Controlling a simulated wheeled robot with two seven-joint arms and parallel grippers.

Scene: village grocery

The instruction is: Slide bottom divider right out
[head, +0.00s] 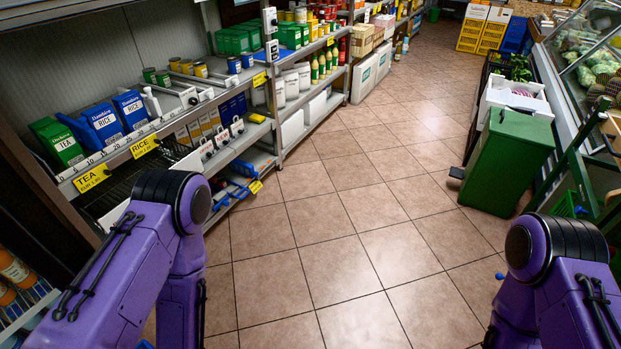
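A shelf unit stands at the left in the head view. Its upper shelf (130,147) carries boxes and grey dividers (180,99). The lower shelf (240,142) has several upright dividers with white front tabs and dark marks; the rightmost tab (237,127) is in front of dark blue boxes. Blue pieces (240,168) lie lower down; I cannot tell what they are. Which divider is the bottom one is not clear. My two purple arms come in at the lower left and lower right, with both grippers out of view. My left arm hides part of the lower shelves.
A tea box (57,143) and rice boxes (97,124) stand on the upper shelf, with cans (200,69) behind. A green bin (507,160) with a white crate (515,97) stands at the right. The tiled floor (340,215) between is clear.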

